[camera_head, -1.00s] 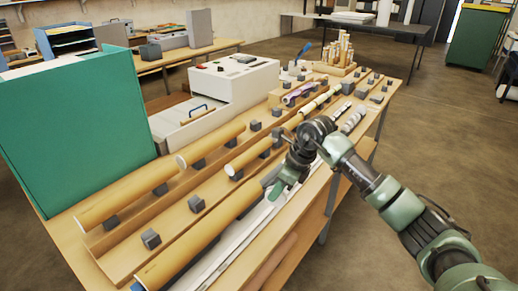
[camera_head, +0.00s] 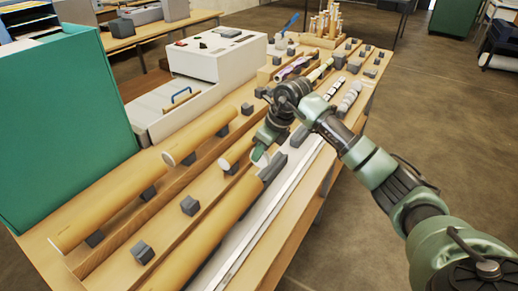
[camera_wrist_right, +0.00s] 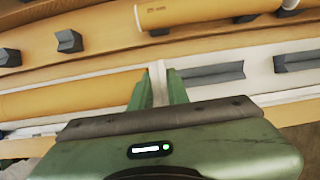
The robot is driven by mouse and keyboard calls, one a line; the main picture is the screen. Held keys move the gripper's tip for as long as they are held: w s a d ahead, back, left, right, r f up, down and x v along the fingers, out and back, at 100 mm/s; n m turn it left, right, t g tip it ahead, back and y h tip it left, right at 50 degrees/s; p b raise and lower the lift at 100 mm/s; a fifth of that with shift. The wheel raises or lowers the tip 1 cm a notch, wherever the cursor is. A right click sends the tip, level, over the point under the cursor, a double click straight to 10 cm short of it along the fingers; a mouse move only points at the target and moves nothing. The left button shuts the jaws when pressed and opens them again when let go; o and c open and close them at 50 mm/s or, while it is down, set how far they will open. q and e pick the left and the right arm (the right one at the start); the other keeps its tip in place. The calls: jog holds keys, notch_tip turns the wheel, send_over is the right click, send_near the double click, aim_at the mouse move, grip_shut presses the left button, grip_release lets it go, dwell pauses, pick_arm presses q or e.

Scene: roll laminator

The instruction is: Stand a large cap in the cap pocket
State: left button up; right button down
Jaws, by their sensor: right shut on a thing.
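My right gripper (camera_head: 262,157) hangs over the front of the table, near the far end of the front tan roll (camera_head: 215,215). In the right wrist view its two green fingers (camera_wrist_right: 157,90) are shut on a narrow white piece, which looks like a cap (camera_wrist_right: 157,78) seen edge-on. The fingers hide most of it. Pale round pieces that look like caps (camera_head: 349,98) lie in a row farther along the table's right side. I cannot pick out the cap pocket with certainty. My left gripper is not in view.
Other tan rolls (camera_head: 110,205) lie on dark grey blocks (camera_head: 190,205) across the wooden table. The white laminator (camera_head: 215,60) stands behind them, with a green panel (camera_head: 65,130) at left. A rack of upright rods (camera_head: 328,25) stands at the far end.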

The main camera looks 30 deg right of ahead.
notch_tip(320, 180, down, 7)
jog(key=b, duration=0.3)
jog(key=shift+w+r+b, duration=0.15)
jog(key=shift+b, duration=0.25)
jog(key=shift+f+b, duration=0.4)
jog(key=shift+f, duration=0.15)
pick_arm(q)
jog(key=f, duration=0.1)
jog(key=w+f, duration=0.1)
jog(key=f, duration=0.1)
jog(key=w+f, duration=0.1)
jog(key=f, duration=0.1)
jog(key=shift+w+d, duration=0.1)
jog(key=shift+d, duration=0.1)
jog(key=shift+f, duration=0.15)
pick_arm(e)
jog(key=c, duration=1.3)
grip_release()
jog(key=shift+f, duration=0.1)
jog(key=shift+d+f, duration=0.1)
